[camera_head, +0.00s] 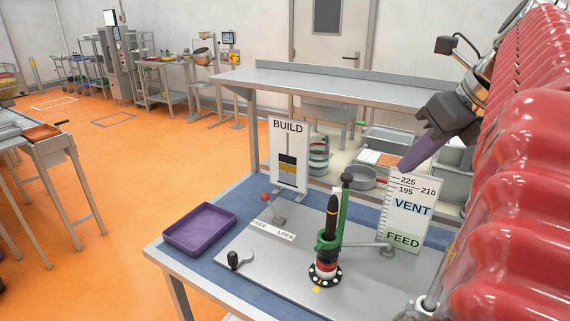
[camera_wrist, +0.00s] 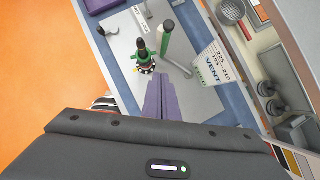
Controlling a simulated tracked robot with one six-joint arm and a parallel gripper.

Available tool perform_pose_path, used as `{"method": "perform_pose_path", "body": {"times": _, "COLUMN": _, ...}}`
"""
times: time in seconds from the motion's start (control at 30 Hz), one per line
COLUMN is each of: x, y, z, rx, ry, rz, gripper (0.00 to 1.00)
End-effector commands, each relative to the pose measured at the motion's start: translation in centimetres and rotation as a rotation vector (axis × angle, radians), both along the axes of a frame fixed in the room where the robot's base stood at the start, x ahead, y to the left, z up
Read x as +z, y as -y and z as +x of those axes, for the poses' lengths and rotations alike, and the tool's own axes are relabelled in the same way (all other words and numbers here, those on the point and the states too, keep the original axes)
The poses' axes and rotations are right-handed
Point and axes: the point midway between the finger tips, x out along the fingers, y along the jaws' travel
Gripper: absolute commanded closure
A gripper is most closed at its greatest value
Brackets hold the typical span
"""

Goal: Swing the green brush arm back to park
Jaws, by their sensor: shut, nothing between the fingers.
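The green brush arm (camera_head: 341,215) stands on the grey plate (camera_head: 270,270), with a tall upright green handle and a black knob on top. Its low green part lies at the dark upright screw piece (camera_head: 331,222); whether it touches it I cannot tell. In the wrist view the green arm (camera_wrist: 147,63) shows around or beside the dark piece. A round black base with white dots sits below. My gripper (camera_head: 404,168) is shut and empty, its purple fingers above and right of the green handle, apart from it. The shut fingers (camera_wrist: 160,92) also show in the wrist view.
A VENT/FEED scale board (camera_head: 408,215) stands right of the arm, below my gripper. A BUILD board (camera_head: 289,155) stands behind. A red-knobbed lever (camera_head: 266,197), a black crank (camera_head: 238,259) and a purple tray (camera_head: 200,230) lie left. A grey shelf (camera_head: 345,82) runs behind.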

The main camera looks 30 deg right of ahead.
Motion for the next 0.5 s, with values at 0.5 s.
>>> {"method": "perform_pose_path", "body": {"times": 0.5, "x": -3.2, "y": 0.8, "z": 3.0, "rx": -0.009, "ry": 0.172, "rz": -0.041, "gripper": 1.00}}
